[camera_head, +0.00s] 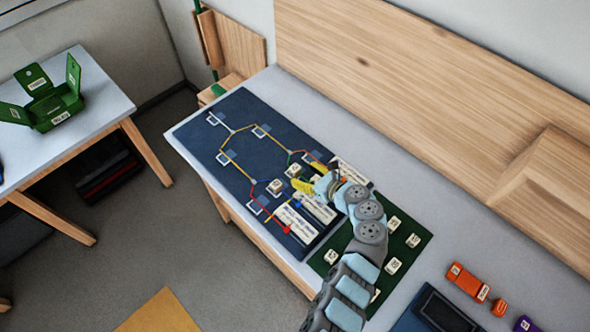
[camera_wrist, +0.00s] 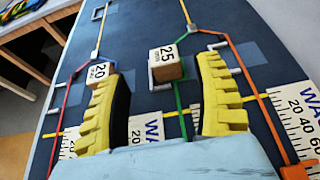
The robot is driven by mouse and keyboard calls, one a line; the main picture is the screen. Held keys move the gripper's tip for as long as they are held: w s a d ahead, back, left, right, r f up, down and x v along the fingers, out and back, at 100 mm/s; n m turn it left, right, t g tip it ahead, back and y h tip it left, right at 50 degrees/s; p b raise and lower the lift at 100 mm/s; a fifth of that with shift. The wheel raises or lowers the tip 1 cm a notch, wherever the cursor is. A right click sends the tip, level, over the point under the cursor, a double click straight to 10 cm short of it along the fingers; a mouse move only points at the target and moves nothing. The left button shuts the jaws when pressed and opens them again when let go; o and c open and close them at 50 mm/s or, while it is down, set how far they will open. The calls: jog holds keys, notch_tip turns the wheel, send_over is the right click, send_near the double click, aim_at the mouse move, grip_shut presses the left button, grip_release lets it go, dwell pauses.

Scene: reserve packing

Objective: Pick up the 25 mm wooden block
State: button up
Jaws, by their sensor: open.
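The 25 mm wooden block (camera_wrist: 167,65), marked 25 on its white top, sits on the dark blue board (camera_wrist: 130,20) ahead of my gripper (camera_wrist: 158,72). In the wrist view it appears between the two yellow fingers, nearer the right one, with clear gaps on both sides. My gripper is open and empty. In the head view my gripper (camera_head: 311,177) is over the board, and a block that appears to be the 25 (camera_head: 293,171) is just beyond the fingertips. Its number is too small to read there.
A block marked 20 (camera_wrist: 98,71) stands close by, partly hidden behind the left finger. Printed ruler cards (camera_head: 297,224) lie on the board. A green mat (camera_head: 420,232) with several small blocks lies to the right. A green open box (camera_head: 45,105) stands on the left table.

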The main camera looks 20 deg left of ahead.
aim_at(298, 171)
jog(key=shift+w+f+b+x, duration=0.1)
jog(key=shift+b+x, duration=0.05)
jog(key=shift+x, duration=0.8)
jog(key=shift+w+f+b+x, duration=0.1)
jog(key=shift+f+b+x, duration=0.05)
jog(key=shift+x, duration=0.8)
jog(key=shift+w+a+f, duration=0.25)
jog(key=shift+w+a, duration=0.1)
jog(key=shift+a, duration=0.2)
jog(key=shift+c, duration=0.3)
jog(key=c, duration=1)
